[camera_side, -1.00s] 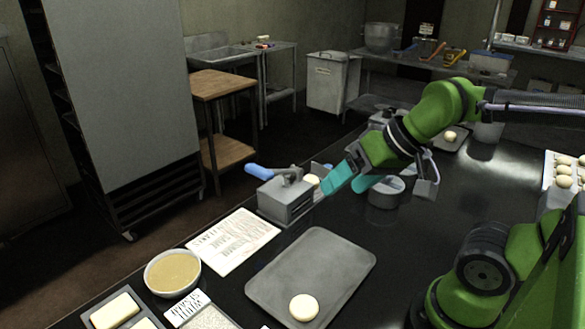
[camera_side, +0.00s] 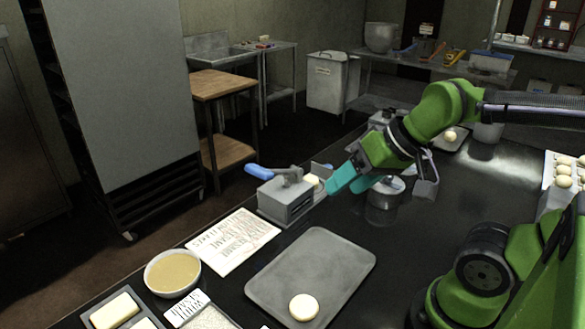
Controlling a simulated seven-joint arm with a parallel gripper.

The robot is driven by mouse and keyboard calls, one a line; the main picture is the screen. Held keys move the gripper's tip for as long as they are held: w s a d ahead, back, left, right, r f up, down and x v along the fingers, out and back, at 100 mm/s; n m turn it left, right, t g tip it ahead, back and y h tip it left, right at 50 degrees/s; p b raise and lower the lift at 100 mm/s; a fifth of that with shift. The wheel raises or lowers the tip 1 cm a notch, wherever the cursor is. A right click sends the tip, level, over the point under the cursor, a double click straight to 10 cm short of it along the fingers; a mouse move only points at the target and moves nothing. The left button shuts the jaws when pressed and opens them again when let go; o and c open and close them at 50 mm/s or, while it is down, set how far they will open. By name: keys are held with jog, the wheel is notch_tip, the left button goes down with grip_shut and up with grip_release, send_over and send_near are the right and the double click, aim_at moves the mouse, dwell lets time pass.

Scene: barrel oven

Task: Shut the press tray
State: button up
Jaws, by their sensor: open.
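The press (camera_side: 284,202) is a small grey metal box with a blue handle (camera_side: 262,172) on its left, standing on the black counter. Its tray (camera_side: 322,192) sticks out on the right side, and a pale dough piece (camera_side: 311,181) lies on it by the press body. My gripper (camera_side: 352,184) has teal fingers and is open, just right of the tray. One fingertip is close to the tray's outer end; I cannot tell whether it touches. Nothing shows between the fingers.
A grey baking tray (camera_side: 335,262) with a dough round (camera_side: 303,307) lies in front. A printed sheet (camera_side: 232,242) and a bowl (camera_side: 172,272) stand front left.

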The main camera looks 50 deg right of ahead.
jog(key=shift+m+g+h, duration=0.4)
jog(key=shift+m+g, duration=0.3)
jog(key=w+d+f, duration=0.2)
jog(key=d, duration=0.1)
jog(key=shift+w, duration=0.15)
jog(key=c, duration=0.5)
jog(key=shift+m+g, duration=0.7)
jog(key=shift+m, duration=0.1)
jog(key=w+d, duration=0.3)
jog(key=w, duration=0.1)
jog(key=w+d, duration=0.4)
jog(key=shift+d+r, duration=0.1)
jog(key=shift+d, duration=0.1)
grip_shut()
jog(key=n+y, duration=0.5)
jog(key=n, duration=0.3)
send_near(328, 166)
jog(key=shift+n, duration=0.3)
jog(key=x, duration=0.3)
jog(key=d+x, duration=0.1)
jog(key=shift+w+a+f, duration=0.1)
jog(key=shift+a+f, duration=0.1)
jog(key=shift+f, duration=0.4)
jog(key=shift+a+r, duration=0.1)
jog(key=shift+a, duration=1.85)
